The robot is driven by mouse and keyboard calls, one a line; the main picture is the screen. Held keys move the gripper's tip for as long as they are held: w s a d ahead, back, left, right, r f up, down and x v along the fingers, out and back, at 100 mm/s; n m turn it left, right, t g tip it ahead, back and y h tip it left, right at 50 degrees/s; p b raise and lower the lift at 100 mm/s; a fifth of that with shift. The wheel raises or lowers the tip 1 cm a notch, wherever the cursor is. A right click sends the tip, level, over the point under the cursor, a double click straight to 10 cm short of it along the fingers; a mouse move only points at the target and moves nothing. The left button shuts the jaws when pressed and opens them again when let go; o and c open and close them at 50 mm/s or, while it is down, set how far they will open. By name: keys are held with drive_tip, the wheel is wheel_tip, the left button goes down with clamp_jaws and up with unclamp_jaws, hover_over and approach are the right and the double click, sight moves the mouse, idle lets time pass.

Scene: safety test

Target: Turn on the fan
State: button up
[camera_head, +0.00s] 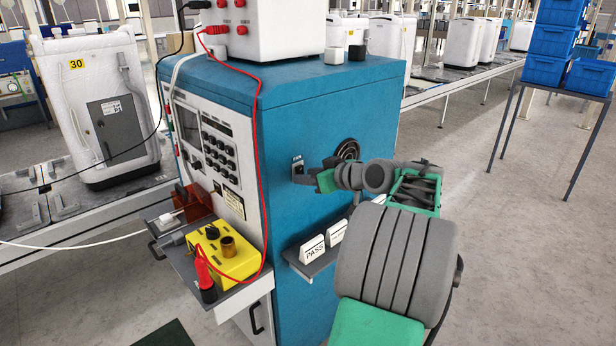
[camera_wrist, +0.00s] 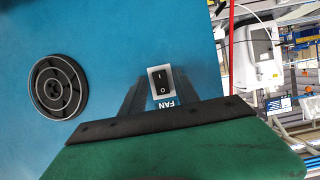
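The fan switch (camera_wrist: 161,82) is a small black rocker marked I and O on a white plate labelled FAN, on the blue side of the cabinet. It also shows in the head view (camera_head: 298,166). I cannot tell which way the rocker is pressed. The round black fan grille (camera_wrist: 58,87) is to its left in the wrist view; in the head view it (camera_head: 348,150) is partly hidden by my arm. My gripper (camera_head: 303,178) is at the switch. In the wrist view its dark fingers (camera_wrist: 160,94) stand apart on either side of the switch, with nothing held. Contact is unclear.
The blue cabinet (camera_head: 330,100) carries a white box (camera_head: 265,25) on top. A small shelf with a PASS sign (camera_head: 312,249) sticks out below my gripper. A yellow box (camera_head: 226,252) and a red cable (camera_head: 258,150) are at the cabinet's front. Open floor lies to the right.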

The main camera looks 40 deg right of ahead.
clamp_jaws()
idle(0.3)
drive_tip(key=t+b, duration=0.1)
drive_tip(key=b, duration=0.4)
drive_tip(key=f+t+b, duration=0.1)
drive_tip(key=t+b, duration=0.1)
drive_tip(key=b, duration=0.2)
drive_tip(key=shift+t+b, duration=0.3)
drive_tip(key=shift+b, duration=0.05)
drive_tip(key=shift+o, duration=0.9)
unclamp_jaws()
